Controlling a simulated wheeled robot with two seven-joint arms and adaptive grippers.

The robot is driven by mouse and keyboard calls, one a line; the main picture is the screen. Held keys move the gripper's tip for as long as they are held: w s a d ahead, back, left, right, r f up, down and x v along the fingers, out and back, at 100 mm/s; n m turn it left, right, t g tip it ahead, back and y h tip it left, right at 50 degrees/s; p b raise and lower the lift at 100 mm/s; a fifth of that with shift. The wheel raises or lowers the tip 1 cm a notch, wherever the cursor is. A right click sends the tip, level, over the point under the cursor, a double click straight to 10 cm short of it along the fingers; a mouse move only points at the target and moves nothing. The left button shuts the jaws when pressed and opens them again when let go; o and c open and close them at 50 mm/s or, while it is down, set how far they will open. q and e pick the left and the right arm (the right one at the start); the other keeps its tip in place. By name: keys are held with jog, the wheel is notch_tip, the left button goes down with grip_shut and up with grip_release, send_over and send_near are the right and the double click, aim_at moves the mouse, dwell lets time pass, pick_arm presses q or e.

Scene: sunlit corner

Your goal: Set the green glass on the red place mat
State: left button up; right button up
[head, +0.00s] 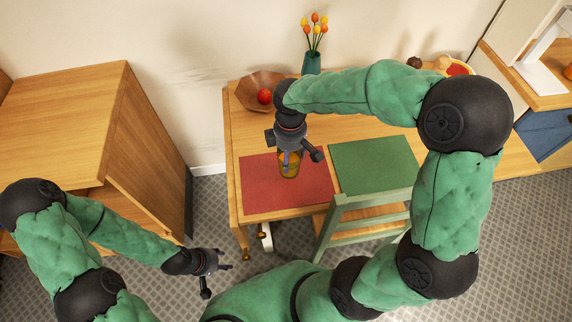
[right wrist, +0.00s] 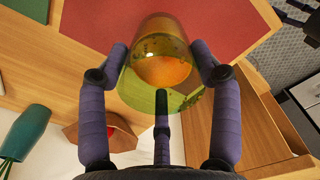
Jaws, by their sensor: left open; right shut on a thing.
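The green glass, see-through with an amber tint, is in the head view (head: 289,168) and large in the right wrist view (right wrist: 160,52). My right gripper (head: 292,158) is shut on it, with its fingers (right wrist: 165,85) around the glass's sides. The red place mat (head: 285,190) lies on the wooden table and also shows in the right wrist view (right wrist: 225,22). In the head view the glass overlaps the mat's far edge; I cannot tell whether it touches the mat. My left gripper (head: 217,268) is open and empty, left of the table's front.
A green mat (head: 372,165) lies right of the red one, with a green chair (head: 365,205) in front. A wooden bowl with a red apple (head: 264,96) and a teal vase of tulips (head: 312,62) stand behind. A wooden cabinet (head: 90,110) stands left.

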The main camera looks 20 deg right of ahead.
jog(key=shift+w+a+f, duration=0.15)
jog(key=shift+a+f, duration=0.1)
jog(key=shift+f, duration=0.1)
jog(key=shift+w+a+f+b, duration=0.15)
jog(key=shift+f+b, duration=0.7)
jog(key=shift+f, duration=0.85)
jog(key=shift+f, duration=0.15)
jog(key=o, duration=1.5)
notch_tip(320, 180, up, 12)
jog(key=p, duration=0.4)
jog(key=shift+p, duration=0.3)
jog(key=shift+r, duration=0.2)
